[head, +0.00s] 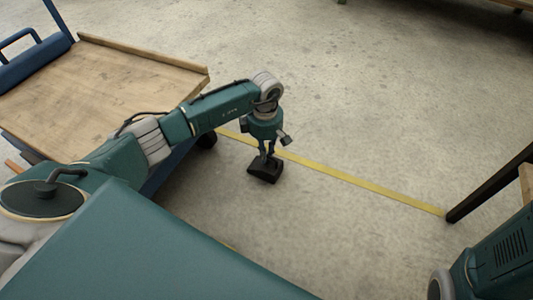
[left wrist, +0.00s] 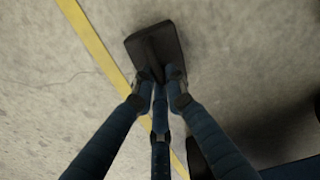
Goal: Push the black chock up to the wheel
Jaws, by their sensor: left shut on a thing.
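The black chock (head: 265,169) is at the floor near the yellow line, right of the wooden-topped cart. I cannot tell whether it touches the floor. My left gripper (head: 267,154) points down from above and is shut on the chock's raised middle part. In the left wrist view, the fingers (left wrist: 160,76) close on the near end of the ridge on the chock (left wrist: 146,40). A dark wheel (head: 207,139) shows under the cart's right corner, left of and beyond the chock, with bare floor between them. My right gripper is out of view.
The cart (head: 110,85) with its blue frame fills the left side. A yellow floor line (head: 350,179) runs past the chock. A dark table leg (head: 490,183) stands at right. The floor in the middle and right is clear.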

